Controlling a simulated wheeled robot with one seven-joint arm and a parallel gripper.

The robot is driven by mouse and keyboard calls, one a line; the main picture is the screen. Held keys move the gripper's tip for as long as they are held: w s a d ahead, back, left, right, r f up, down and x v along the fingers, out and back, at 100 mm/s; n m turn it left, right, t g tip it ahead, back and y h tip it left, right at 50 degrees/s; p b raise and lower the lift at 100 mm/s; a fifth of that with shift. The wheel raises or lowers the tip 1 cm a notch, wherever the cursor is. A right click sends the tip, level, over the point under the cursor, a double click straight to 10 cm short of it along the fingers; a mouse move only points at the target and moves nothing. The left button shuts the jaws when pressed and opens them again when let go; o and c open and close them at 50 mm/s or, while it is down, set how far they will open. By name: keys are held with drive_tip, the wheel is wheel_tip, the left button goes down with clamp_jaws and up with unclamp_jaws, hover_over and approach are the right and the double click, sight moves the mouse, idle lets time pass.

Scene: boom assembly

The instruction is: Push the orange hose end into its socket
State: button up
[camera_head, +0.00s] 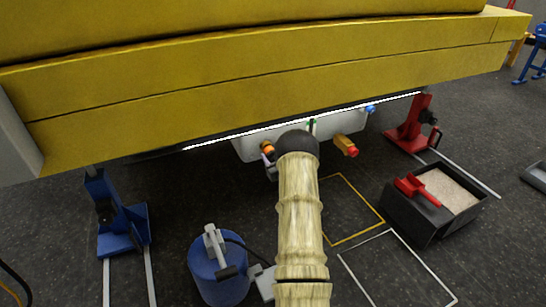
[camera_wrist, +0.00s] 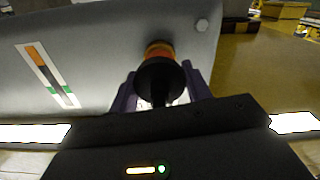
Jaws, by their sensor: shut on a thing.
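The orange hose end shows in the wrist view as a black round body (camera_wrist: 160,82) with an orange band (camera_wrist: 158,50) at its far side. My gripper (camera_wrist: 160,92) is shut on it, a purple finger on each side. The orange band lies against or just in front of a grey panel (camera_wrist: 100,60). The socket is hidden behind the hose end, and I cannot tell how deep it sits. In the head view the orange part (camera_head: 267,147) shows at the left of the pale housing (camera_head: 246,150) under the yellow boom, and my arm hides most of my gripper.
A yellow-and-red fitting (camera_head: 345,145) and a blue fitting (camera_head: 369,109) stick out of the housing to the right. The yellow boom (camera_head: 250,85) hangs above. A blue canister (camera_head: 218,275), blue stand (camera_head: 120,225), red stand (camera_head: 415,130) and sand box (camera_head: 410,215) stand on the floor.

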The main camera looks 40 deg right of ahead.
drive_tip(key=shift+w+d, duration=0.15)
drive_tip(key=shift+w, duration=0.4)
drive_tip(key=o, duration=1)
drive_tip(key=p+v, duration=0.6)
drive_tip(key=v, duration=1.1)
drive_tip(key=shift+s, duration=0.15)
